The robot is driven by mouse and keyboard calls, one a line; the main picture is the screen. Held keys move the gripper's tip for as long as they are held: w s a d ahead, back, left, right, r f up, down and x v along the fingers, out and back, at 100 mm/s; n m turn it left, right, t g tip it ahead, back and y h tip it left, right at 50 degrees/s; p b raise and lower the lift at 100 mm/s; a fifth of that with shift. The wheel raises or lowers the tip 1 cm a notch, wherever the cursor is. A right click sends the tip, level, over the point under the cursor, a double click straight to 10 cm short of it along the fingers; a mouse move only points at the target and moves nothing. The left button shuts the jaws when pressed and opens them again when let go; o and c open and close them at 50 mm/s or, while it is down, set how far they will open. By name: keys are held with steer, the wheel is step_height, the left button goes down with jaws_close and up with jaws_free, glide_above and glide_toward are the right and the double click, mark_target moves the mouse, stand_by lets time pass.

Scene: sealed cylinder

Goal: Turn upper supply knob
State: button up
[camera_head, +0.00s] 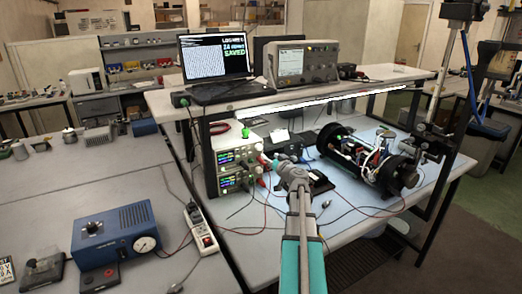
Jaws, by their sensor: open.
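Two bench power supplies are stacked under the shelf at the left end of the workbench. The upper supply (236,158) and the lower supply (232,181) both show lit displays. My arm reaches from the bottom centre toward them, and my gripper (266,161) is at the right side of the upper supply's front. It is open, but its fingers are small and partly hidden by the wrist. The upper supply's knob is too small to make out, and I cannot tell whether the gripper touches it.
Red and black leads hang around the supplies. A black-ended open cylinder (362,158) lies right of my arm on the bench (348,222). A laptop (214,62) and an oscilloscope (303,64) stand on the shelf above. A power strip (200,226) lies left.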

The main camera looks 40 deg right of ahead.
mark_target(260, 148)
steer(key=x, duration=0.7)
steer(key=shift+w, duration=0.4)
jaws_close()
